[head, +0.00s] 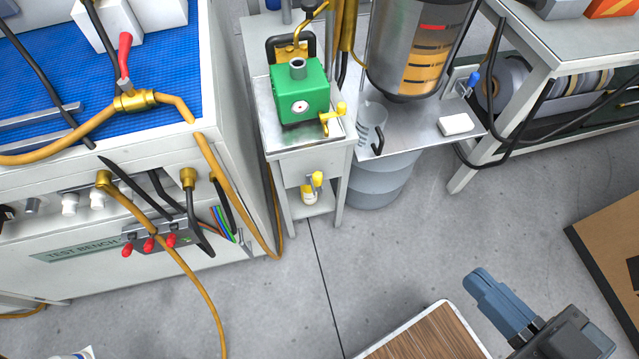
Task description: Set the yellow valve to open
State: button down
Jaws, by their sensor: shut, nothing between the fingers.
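A yellow valve (333,119) sits at the lower right corner of a green box-shaped unit (300,92) with a round gauge, on a narrow white stand. I cannot tell from this view whether either one is set open or shut. My gripper (480,284) is at the lower right, with its blue-grey fingers shut and empty. It is over the floor, well to the right of and nearer than both yellow handles, touching neither.
The test bench (100,250) with hoses stands left of the stand. A wooden-topped surface (430,335) is near the gripper. Floor between is clear.

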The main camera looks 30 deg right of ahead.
dwell(0.3)
jog(key=c, duration=1.7)
grip_release()
jog(key=shift+c, duration=0.2)
jog(key=o, duration=0.6)
jog(key=w+f+t+b, duration=0.1)
jog(key=w+f+b, duration=0.3)
jog(key=f, duration=0.7)
jog(key=shift+w+d, duration=0.15)
jog(key=shift+w, duration=0.35)
jog(key=shift+o, duration=1.1)
jog(key=w+f+t+b, duration=0.1)
jog(key=w+f+b, duration=0.3)
jog(key=w+f, duration=0.3)
notch_tip(320, 180, down, 3)
jog(key=shift+w+d+f, duration=0.1)
jog(key=shift+w+d, duration=0.05)
jog(key=shift+w, duration=0.25)
jog(key=t+h+b, duration=0.1)
jog(key=b, duration=0.5)
send_near(320, 182)
jog(key=w, duration=0.3)
jog(key=shift+m, duration=0.4)
jog(key=shift+w+d+b, duration=0.15)
jog(key=shift+w+b, duration=0.25)
jog(key=shift+w, duration=1.65)
jog(key=shift+w+d+b, duration=0.15)
jog(key=shift+w+b, duration=0.25)
jog(key=shift+w, duration=1.7)
grip_shut()
